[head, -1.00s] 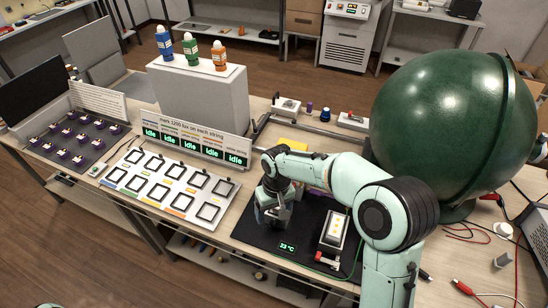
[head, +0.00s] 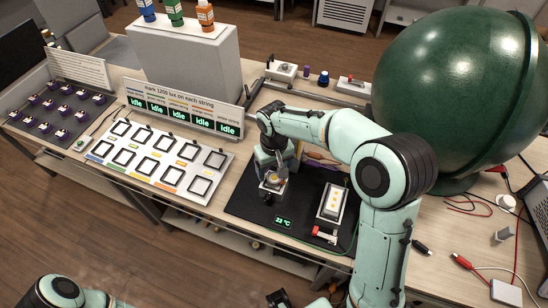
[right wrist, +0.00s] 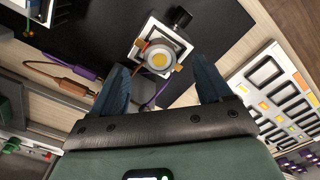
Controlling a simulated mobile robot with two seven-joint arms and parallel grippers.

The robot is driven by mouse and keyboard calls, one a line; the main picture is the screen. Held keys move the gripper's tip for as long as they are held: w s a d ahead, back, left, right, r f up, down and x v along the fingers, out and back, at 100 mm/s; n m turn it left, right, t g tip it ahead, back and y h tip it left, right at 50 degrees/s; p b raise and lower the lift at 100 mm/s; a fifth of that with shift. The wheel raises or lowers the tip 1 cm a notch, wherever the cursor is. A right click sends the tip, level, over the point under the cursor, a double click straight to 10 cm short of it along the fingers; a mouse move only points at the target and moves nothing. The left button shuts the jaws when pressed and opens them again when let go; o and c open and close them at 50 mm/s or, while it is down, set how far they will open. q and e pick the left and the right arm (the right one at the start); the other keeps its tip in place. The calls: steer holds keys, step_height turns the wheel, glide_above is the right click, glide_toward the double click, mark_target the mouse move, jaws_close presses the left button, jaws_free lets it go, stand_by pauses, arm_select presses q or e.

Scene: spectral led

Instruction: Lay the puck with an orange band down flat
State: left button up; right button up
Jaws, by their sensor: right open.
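A round puck (right wrist: 160,58) with a yellow centre and orange pieces at its sides sits at a white square holder (right wrist: 137,49) in the right wrist view. It looks face-up, but whether it is fully flat I cannot tell. In the head view the puck (head: 273,180) shows small, partly hidden by my right gripper (head: 274,172). That gripper is open; its two fingers (right wrist: 162,82) stand apart on either side of the puck, with a gap visible, holding nothing. A black knob (right wrist: 181,17) sticks out of the holder. My left gripper is not clearly seen.
The holder is on a black mat (head: 240,202) beside a white lamp box (head: 331,203). A white panel of square slots (head: 155,185) lies left. A large green sphere (head: 450,90) stands at right. A white block (head: 190,60) with three bottles stands behind.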

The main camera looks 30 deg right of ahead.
mark_target(274, 178)
steer(key=shift+f, duration=1.95)
steer(key=shift+r, duration=0.1)
steer(key=c, duration=1.3)
